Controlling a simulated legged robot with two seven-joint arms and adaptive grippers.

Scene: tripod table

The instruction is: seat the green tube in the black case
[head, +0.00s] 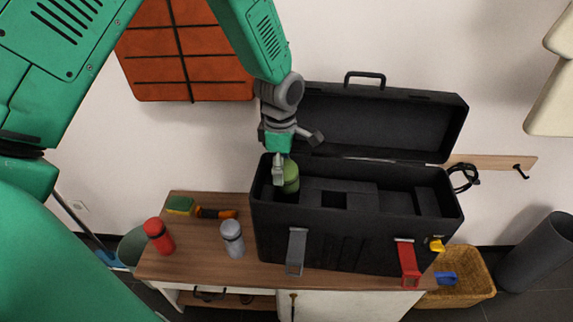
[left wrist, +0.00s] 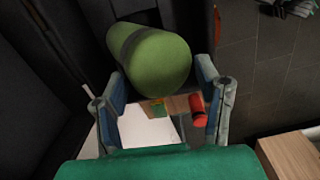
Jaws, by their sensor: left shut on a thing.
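The black case (head: 330,237) stands open on the table, its lid (head: 385,125) tilted back against the wall. My left gripper (head: 281,168) reaches down from above at the case's left end and is shut on the green tube (head: 291,177). The tube is roughly upright at the left compartment, with its lower part hidden by the front wall. I cannot tell whether it touches the bottom. In the left wrist view, the green tube (left wrist: 160,62) lies between the two fingers of the left gripper (left wrist: 165,92). My right gripper is not in view.
A red bottle (head: 158,235), a grey bottle (head: 232,238), a sponge (head: 180,205) and an orange-black tool (head: 216,213) stand or lie left of the case on the wooden table (head: 195,265). A wicker basket (head: 470,275) is at lower right. The case's middle has dividers (head: 338,190).

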